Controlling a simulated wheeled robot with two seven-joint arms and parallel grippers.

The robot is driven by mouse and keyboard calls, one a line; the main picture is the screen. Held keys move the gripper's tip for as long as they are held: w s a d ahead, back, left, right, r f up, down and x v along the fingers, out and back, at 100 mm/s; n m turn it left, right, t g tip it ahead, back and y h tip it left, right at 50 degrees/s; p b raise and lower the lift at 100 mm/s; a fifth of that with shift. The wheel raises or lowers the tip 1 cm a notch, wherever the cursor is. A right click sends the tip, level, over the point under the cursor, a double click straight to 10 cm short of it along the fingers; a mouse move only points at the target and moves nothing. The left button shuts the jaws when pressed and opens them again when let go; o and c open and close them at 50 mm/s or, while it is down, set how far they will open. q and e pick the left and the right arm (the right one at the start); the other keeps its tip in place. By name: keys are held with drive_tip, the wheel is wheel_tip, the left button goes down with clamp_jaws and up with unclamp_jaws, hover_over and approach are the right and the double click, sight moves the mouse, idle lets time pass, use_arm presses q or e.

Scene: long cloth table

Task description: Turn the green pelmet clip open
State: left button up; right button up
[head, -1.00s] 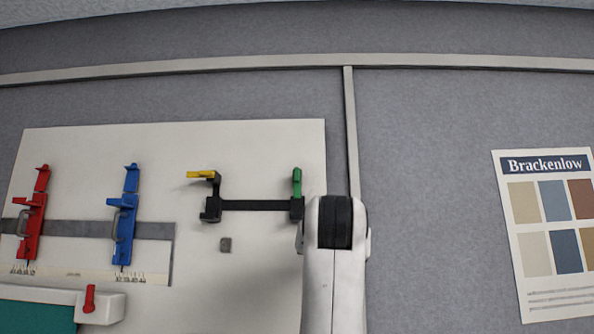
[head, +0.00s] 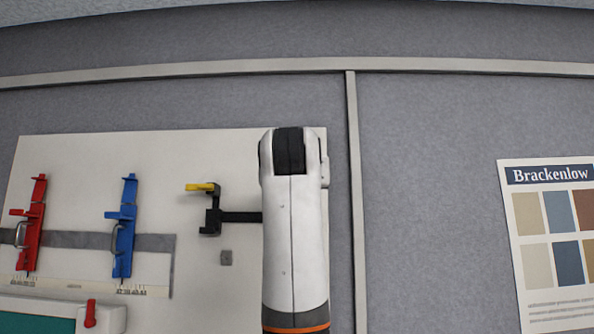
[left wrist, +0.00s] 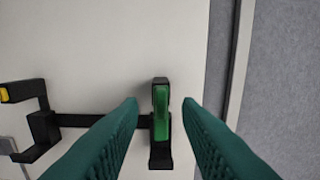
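The green pelmet clip (left wrist: 161,112) shows in the left wrist view, with its green lever lying lengthwise along its black bracket (left wrist: 160,158), upright in the picture. My left gripper (left wrist: 161,103) is open, its two teal fingers on either side of the clip. A gap shows on each side, and I see no contact. In the head view my white arm hides the green clip and the gripper's fingers. The yellow clip (head: 200,187) at the other end of the black rail (head: 240,217) points sideways to the left. My right gripper is out of view.
The clips sit on a cream board (head: 90,155) on a grey panel wall. Red (head: 35,225) and blue (head: 124,230) latches are on a grey strap to the left. A small grey square (head: 226,258) is below the rail. A Brackenlow poster (head: 548,240) hangs right.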

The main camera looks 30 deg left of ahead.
use_arm(q)
drive_tip(key=x, duration=0.2)
drive_tip(key=shift+w+a+p, duration=0.1)
drive_tip(key=shift+w+p, duration=0.15)
drive_tip(key=shift+p, duration=0.15)
drive_tip(key=shift+s, duration=0.1)
clamp_jaws()
